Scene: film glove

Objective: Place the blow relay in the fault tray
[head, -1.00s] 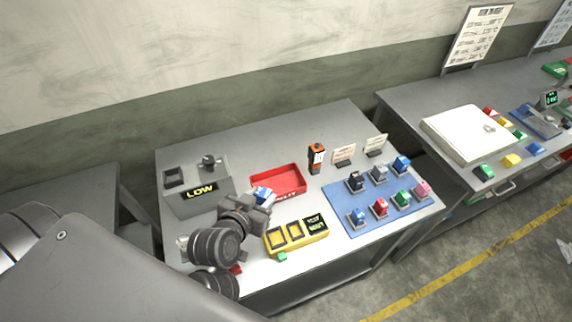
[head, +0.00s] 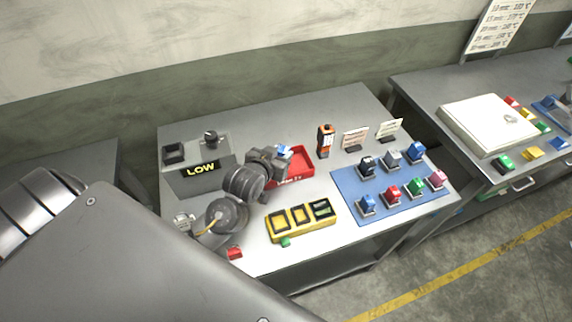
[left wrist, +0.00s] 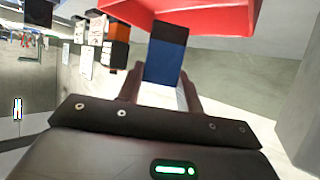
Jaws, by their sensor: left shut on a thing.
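My left gripper (head: 277,156) is shut on a blue relay (head: 285,150) at the left end of the red fault tray (head: 303,165). The left wrist view shows the relay (left wrist: 166,52) between the two fingers, with a dark upper part and a blue body. The red tray (left wrist: 225,14) fills the top of that view, just past the relay. I cannot tell whether the relay touches the tray. The gripper hides the tray's left part in the head view. My right gripper is not in view.
A yellow tester block (head: 300,220) stands in front of the tray. A blue mat (head: 345,183) with several coloured relays lies right. An orange-black device (head: 325,140) stands behind the tray. A box reading LOW (head: 203,172) is left. A small red block (head: 234,253) lies near the front edge.

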